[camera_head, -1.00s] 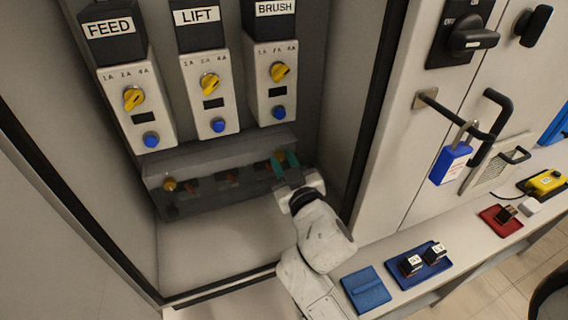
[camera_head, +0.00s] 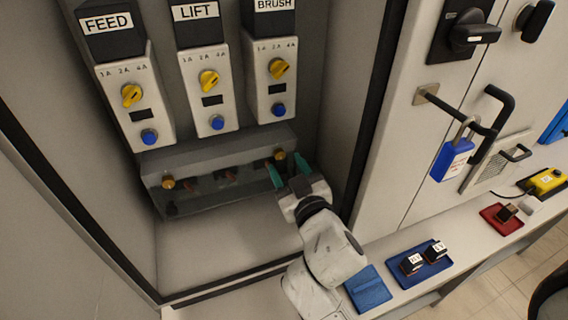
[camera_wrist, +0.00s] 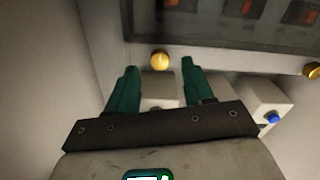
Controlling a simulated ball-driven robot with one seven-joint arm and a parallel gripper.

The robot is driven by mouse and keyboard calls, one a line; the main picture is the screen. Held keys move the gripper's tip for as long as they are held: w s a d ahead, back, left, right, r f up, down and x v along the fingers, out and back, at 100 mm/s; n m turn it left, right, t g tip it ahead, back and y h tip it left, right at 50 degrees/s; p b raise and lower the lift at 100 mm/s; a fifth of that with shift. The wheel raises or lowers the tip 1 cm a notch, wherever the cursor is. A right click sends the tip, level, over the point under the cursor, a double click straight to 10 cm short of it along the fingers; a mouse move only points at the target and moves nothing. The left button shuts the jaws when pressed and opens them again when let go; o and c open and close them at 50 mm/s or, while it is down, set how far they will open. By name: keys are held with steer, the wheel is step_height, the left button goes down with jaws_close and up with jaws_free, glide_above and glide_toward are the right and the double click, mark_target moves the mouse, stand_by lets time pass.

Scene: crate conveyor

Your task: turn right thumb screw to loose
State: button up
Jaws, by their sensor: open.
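The right thumb screw (camera_head: 280,155) is a small brass knob at the right end of the grey terminal box (camera_head: 190,154) under the BRUSH unit. It also shows in the wrist view (camera_wrist: 160,60), in line with the gap between my fingers. My gripper (camera_head: 289,169) is open, its green fingers apart just in front of and below the knob. In the wrist view my open gripper (camera_wrist: 159,72) has nothing between its fingers; the knob appears just beyond the tips. The left thumb screw (camera_head: 169,183) sits at the box's other end. I cannot tell how far either screw is turned.
FEED (camera_head: 138,100), LIFT (camera_head: 210,92) and BRUSH (camera_head: 270,80) units stand above the box. The cabinet's right wall is close to my gripper. A blue padlock (camera_head: 452,160) hangs on the door at right. Blue tray (camera_head: 420,275) and red tray (camera_head: 490,214) rest on the shelf.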

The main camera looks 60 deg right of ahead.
steer(key=b+v, duration=0.2)
steer(key=v, duration=0.6)
steer(key=shift+a, duration=0.1)
stand_by(0.4)
